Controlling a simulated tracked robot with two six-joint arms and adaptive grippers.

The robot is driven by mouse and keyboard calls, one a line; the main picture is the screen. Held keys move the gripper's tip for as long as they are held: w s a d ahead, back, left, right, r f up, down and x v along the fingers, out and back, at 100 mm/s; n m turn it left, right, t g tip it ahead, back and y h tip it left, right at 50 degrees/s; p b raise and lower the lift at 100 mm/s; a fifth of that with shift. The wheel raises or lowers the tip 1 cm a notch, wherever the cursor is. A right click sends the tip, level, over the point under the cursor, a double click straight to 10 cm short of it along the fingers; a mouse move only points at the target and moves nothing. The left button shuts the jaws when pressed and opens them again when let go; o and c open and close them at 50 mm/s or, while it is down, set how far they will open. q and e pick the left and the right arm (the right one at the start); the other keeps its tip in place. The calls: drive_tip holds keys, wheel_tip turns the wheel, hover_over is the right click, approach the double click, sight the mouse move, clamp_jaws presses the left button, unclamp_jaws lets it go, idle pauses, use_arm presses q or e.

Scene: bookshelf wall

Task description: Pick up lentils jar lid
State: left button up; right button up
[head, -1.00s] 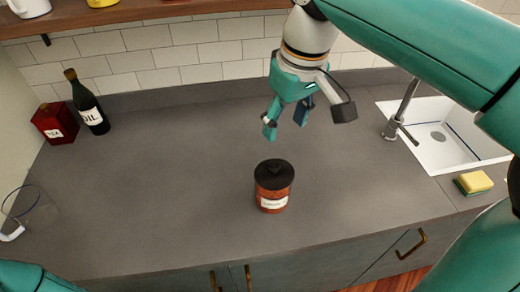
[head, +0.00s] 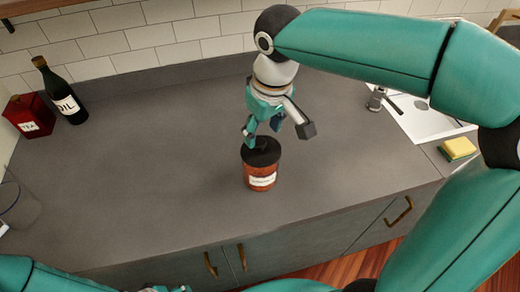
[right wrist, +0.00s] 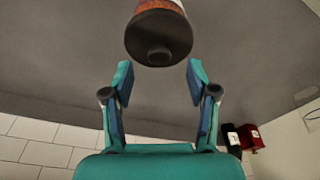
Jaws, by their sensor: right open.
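The lentils jar (head: 262,178) stands upright on the grey counter, orange-red with a white label. Its dark round lid (head: 262,157) with a small knob is on top. My right gripper (head: 263,133) is open just above and behind the lid, with its fingers pointing down. In the right wrist view the lid (right wrist: 158,40) and knob lie beyond the open fingertips (right wrist: 159,75), roughly centred, with nothing between the fingers. Of my left arm, only teal parts show along the bottom edge of the head view, and its jaws cannot be made out.
A dark oil bottle (head: 61,92) and a red tea box (head: 29,116) stand at the back left. A clear glass vessel (head: 18,200) is at the left edge. A sink (head: 425,118) and a yellow sponge (head: 458,148) are at the right. The counter around the jar is clear.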

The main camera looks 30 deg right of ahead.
sight(260, 142)
drive_tip(key=f, duration=0.2)
drive_tip(key=w+f, duration=0.1)
drive_tip(key=f, duration=0.1)
drive_tip(key=shift+f, duration=0.2)
clamp_jaws()
drive_tip(key=shift+r, duration=0.1)
